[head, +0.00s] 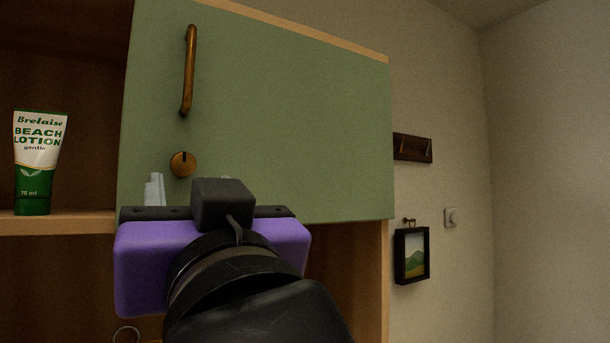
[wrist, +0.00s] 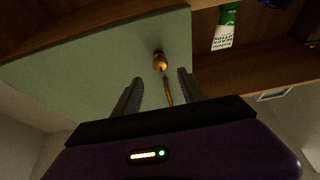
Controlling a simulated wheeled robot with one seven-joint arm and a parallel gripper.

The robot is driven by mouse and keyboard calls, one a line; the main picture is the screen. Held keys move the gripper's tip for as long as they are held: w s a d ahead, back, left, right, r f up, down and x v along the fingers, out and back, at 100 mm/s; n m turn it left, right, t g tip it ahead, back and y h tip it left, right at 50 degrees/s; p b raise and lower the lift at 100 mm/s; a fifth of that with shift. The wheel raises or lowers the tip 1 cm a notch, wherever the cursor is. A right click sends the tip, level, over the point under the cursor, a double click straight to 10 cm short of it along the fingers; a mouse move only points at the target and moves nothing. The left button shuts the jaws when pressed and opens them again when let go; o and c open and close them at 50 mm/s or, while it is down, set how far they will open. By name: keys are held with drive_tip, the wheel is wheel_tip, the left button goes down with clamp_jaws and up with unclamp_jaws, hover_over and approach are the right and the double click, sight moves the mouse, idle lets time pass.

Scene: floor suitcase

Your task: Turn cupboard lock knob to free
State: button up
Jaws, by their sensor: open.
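The cupboard lock knob (head: 183,164) is a round copper-brown disc low on the left side of the green door (head: 290,120). A dark mark on it runs upright from its middle to its top edge. My purple gripper (head: 190,181) is just below the knob in the head view, its fingers partly hidden by its own body. In the wrist view the knob (wrist: 160,62) shows just beyond the two grey fingertips of my gripper (wrist: 160,76), roughly centred between them. The fingers are apart with nothing between them; I see no contact with the knob.
A bronze bar handle (head: 188,70) stands out from the door above the knob. A lotion tube (head: 38,165) stands on the open wooden shelf (head: 70,223) at left. A hook rack (head: 413,148) and a small framed picture (head: 412,255) hang at right.

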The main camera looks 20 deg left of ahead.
sight(184, 164)
drive_tip(key=p+x, duration=0.1)
drive_tip(key=x, duration=0.6)
drive_tip(key=shift+w+a+r+p, duration=0.2)
drive_tip(key=shift+r+p, duration=0.1)
drive_tip(key=shift+p, duration=0.1)
clamp_jaws()
